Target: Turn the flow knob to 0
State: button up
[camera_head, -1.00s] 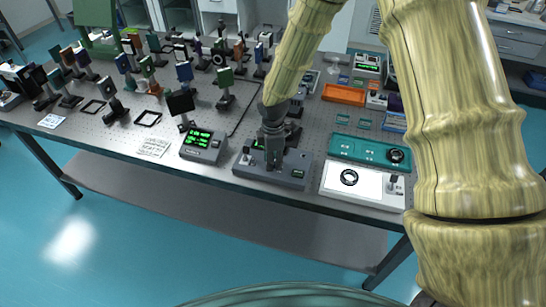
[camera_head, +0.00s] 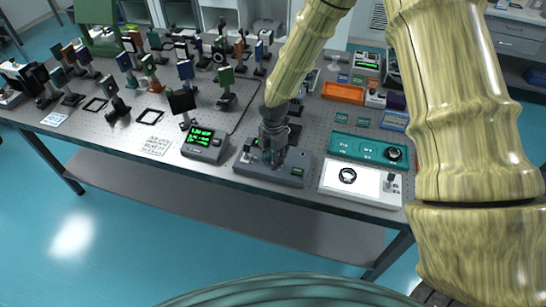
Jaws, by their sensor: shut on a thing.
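A dark grey control box (camera_head: 285,177) lies near the front edge of the optical table, with a small green display at its right end. My gripper (camera_head: 272,162) points down onto the middle-left of this box. It is shut on a small part there, which I take to be the flow knob; the fingers hide it, so its setting cannot be read. A meter with green digits (camera_head: 204,140) stands left of the box; its digits are too small to read surely.
A white panel with a black ring (camera_head: 361,186) lies right of the box. A teal tray (camera_head: 368,150) and an orange tray (camera_head: 343,92) lie behind it. Several mounted optics crowd the left and back. My arm covers part of the right side.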

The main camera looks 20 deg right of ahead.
jog(key=shift+w+d, duration=0.1)
jog(key=o, duration=1)
jog(key=shift+r, duration=0.1)
notch_tip(320, 180, up, 12)
jog(key=shift+f, duration=0.1)
dwell(0.3)
